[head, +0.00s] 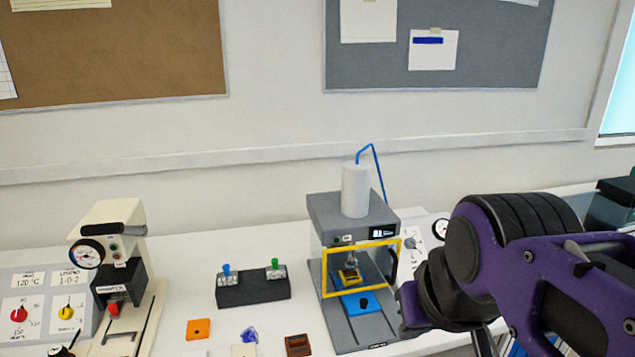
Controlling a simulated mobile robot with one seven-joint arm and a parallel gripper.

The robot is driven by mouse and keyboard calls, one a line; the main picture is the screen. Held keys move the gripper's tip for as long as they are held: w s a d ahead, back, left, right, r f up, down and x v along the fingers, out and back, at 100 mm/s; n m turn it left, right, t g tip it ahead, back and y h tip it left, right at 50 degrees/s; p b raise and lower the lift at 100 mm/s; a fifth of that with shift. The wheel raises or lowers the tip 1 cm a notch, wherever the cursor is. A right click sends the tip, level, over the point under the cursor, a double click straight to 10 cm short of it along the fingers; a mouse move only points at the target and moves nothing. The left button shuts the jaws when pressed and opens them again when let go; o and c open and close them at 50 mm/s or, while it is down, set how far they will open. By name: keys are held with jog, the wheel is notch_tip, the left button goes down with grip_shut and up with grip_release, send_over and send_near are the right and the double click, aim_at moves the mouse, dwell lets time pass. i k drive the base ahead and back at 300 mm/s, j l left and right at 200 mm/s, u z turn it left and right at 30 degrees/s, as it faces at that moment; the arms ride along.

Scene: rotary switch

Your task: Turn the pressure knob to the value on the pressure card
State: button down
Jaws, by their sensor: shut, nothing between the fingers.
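I cannot make out a card or knob labelled pressure. At the lower left, a grey panel has a red knob (18,315) and a yellow knob (66,313) on white dials. Above them are a card reading about 120 °C (29,281) and a card reading about 1-0-2 (70,280); their headings are too small to read surely. A white panel (412,231) with small dark marks and a round gauge (440,229) is partly hidden behind my purple and black arm at the right.
A cream press (109,222) with a round gauge stands beside the left panel. A grey machine (326,214) with a yellow-framed window stands mid-right. A dark switch box (253,289), an orange tile (198,329) and a brown block (298,345) lie between them on the white table.

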aim_at(410, 243)
jog(key=z, duration=0.85)
jog(key=i+l+u, duration=0.2)
jog(key=l+u, duration=0.15)
jog(key=i+l+u, duration=0.3)
jog(key=l+u, duration=0.35)
jog(key=l, duration=0.1)
